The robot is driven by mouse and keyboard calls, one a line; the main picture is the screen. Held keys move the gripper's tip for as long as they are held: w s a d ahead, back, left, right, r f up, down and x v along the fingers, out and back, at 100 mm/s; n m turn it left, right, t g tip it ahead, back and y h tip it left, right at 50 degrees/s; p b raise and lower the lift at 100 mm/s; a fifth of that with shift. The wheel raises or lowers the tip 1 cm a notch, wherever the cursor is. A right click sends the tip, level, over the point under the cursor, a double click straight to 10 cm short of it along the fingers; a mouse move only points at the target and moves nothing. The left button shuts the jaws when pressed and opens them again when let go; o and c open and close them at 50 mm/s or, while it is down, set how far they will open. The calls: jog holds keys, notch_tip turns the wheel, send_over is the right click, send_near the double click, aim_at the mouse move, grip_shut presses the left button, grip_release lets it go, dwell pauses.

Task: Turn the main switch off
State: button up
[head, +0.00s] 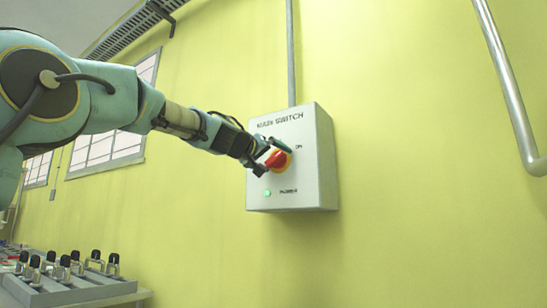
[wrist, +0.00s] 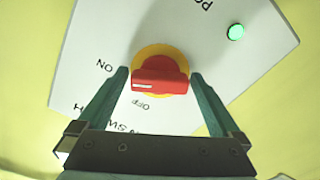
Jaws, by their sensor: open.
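The main switch is a red rotary knob (head: 277,160) on a yellow disc, on the front of a pale grey box (head: 323,165) fixed to the wall. In the wrist view the red knob (wrist: 160,85) lies crosswise, its white mark at its left end, towards the ON and OFF lettering. My gripper (wrist: 160,75) is open, with one green finger on each side of the knob and a small gap at each side. In the head view my gripper (head: 276,162) is at the box front, partly covering the knob and lettering.
A green lamp (head: 267,193) is lit below the knob; it also shows in the wrist view (wrist: 236,32). A conduit (head: 291,55) rises from the box. A metal pipe (head: 511,85) runs down the wall at right. A bench (head: 75,292) with several clamp-like fittings stands at lower left.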

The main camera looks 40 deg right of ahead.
jog(key=c, duration=1.1)
jog(key=shift+c, duration=0.2)
jog(key=shift+n, duration=0.3)
jog(key=n, duration=0.5)
jog(key=shift+p, duration=0.3)
jog(key=n+p, duration=0.1)
jog(key=n, duration=0.5)
jog(key=shift+n, duration=0.3)
jog(key=o, duration=1.1)
jog(key=shift+o, duration=0.2)
